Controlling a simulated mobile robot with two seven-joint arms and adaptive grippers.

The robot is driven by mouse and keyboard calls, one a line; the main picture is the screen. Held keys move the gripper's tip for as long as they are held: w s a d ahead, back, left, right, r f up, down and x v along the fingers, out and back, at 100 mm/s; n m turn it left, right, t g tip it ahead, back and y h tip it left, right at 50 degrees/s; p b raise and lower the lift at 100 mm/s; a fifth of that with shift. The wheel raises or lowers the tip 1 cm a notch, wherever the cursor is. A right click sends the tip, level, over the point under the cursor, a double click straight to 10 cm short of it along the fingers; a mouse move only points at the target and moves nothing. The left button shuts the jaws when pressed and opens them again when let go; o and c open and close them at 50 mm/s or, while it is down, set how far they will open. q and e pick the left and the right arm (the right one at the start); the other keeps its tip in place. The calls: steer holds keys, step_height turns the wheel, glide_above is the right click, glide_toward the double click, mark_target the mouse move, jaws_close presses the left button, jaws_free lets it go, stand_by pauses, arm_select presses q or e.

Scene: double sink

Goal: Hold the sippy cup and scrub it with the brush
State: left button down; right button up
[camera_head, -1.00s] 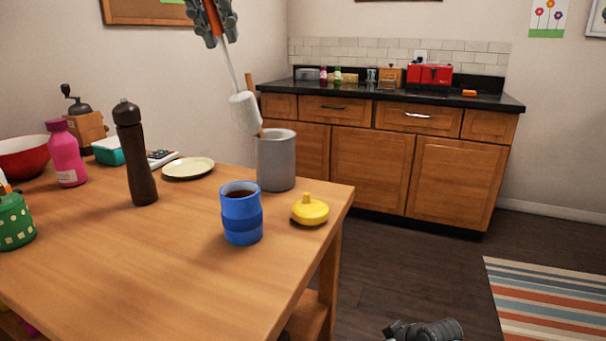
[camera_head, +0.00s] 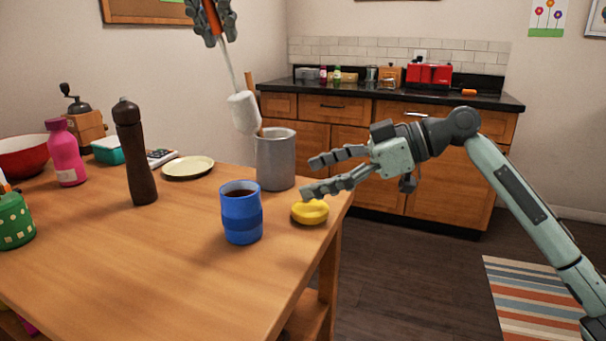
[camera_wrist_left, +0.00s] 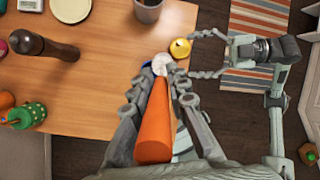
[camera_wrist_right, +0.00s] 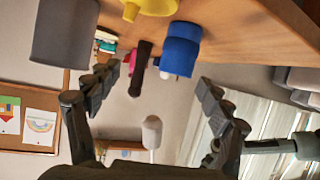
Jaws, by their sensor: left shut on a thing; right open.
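The sippy cup is a blue cup (camera_head: 241,214) with dark liquid inside, upright on the table. Its yellow lid (camera_head: 310,213) lies apart to its right, near the table edge. My left gripper (camera_head: 210,22) is shut on the orange handle of the brush (camera_head: 243,112), whose white head hangs down above the table. The orange handle also fills the left wrist view (camera_wrist_left: 156,128). My right gripper (camera_head: 306,176) is open and empty, its fingers pointing left, just above and right of the yellow lid. In the right wrist view the blue cup (camera_wrist_right: 181,48) shows ahead between the fingers.
A grey canister (camera_head: 275,160) stands behind the cup, near the right gripper's fingers. A dark pepper mill (camera_head: 134,155), pink bottle (camera_head: 66,154), cream plate (camera_head: 188,168) and green polka-dot container (camera_head: 14,220) stand further left. The front of the table is clear.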

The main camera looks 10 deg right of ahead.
mark_target(238, 202)
steer(key=shift+g+y, duration=0.3)
steer(key=shift+g, duration=0.2)
steer(key=s+x, duration=0.1)
steer(key=x, duration=0.8)
steer(key=s+a+r+x, duration=0.1)
steer(key=x, duration=0.4)
steer(key=shift+s, duration=0.35)
steer(key=c, duration=1.3)
steer(key=shift+c, duration=0.2)
